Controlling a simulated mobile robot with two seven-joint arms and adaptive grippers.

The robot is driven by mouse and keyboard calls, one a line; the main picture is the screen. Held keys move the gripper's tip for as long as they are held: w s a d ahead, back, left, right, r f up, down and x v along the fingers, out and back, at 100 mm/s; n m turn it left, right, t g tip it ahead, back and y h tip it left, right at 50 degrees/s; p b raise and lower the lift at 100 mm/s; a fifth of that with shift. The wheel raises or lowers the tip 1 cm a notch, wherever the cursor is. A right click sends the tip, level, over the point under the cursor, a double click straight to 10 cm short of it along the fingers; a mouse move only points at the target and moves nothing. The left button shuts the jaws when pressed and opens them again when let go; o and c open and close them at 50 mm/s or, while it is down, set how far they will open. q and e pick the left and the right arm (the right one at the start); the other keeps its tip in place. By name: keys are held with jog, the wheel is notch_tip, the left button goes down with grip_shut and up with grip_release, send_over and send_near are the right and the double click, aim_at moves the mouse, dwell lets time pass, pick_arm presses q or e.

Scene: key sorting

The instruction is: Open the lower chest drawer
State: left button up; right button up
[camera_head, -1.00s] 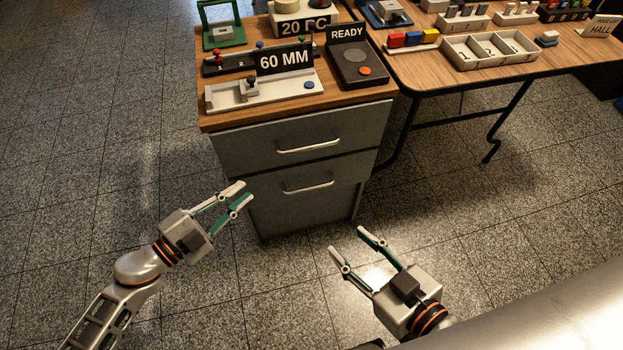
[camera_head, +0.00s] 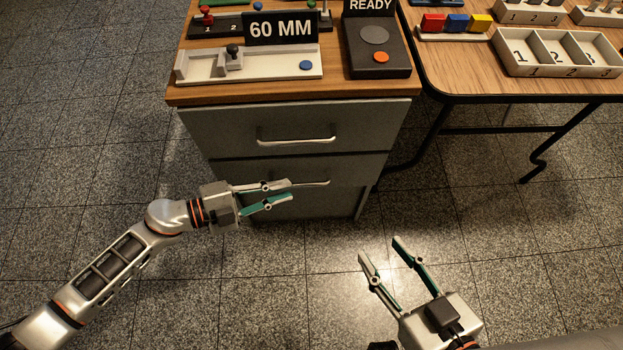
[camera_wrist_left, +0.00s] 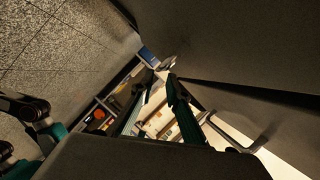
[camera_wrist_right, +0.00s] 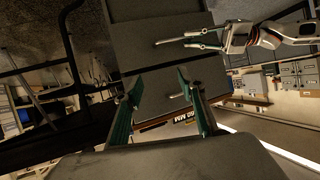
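The grey chest (camera_head: 225,140) has two drawer fronts, each with a pale bar handle. The lower drawer (camera_head: 352,172) looks shut; its handle (camera_head: 315,184) is partly hidden by my left gripper (camera_head: 290,190). That gripper is open, with its fingertips at the handle's left part; I cannot tell whether they touch it. The right wrist view also shows the left gripper (camera_wrist_right: 193,40) beside the lower handle (camera_wrist_right: 166,42). The upper drawer's handle (camera_head: 297,140) is clear. My right gripper (camera_head: 380,248) is open and empty over the floor, to the right and nearer.
The chest top holds the 60 MM fixture (camera_head: 280,65) and the READY panel (camera_head: 375,58). A wooden table (camera_head: 465,75) with a numbered tray (camera_head: 555,70) stands to the right, on dark legs. The floor in front of the chest is clear.

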aim_at(305, 184)
pick_arm(q)
jog(key=b+x, duration=0.1)
jog(key=x, duration=0.5)
jog(key=shift+w+d+f, duration=0.1)
jog(key=shift+d+f, duration=0.05)
jog(key=shift+d, duration=0.15)
jog(key=shift+w+d, duration=0.1)
jog(key=shift+d, duration=0.05)
pick_arm(e)
jog(key=shift+s+a+f+m, duration=0.15)
jog(key=shift+a+m, duration=0.2)
jog(key=shift+a, duration=0.15)
jog(key=shift+s+a+f+m, duration=0.15)
jog(key=shift+a+m, duration=0.2)
jog(key=shift+a, duration=0.1)
pick_arm(q)
grip_shut()
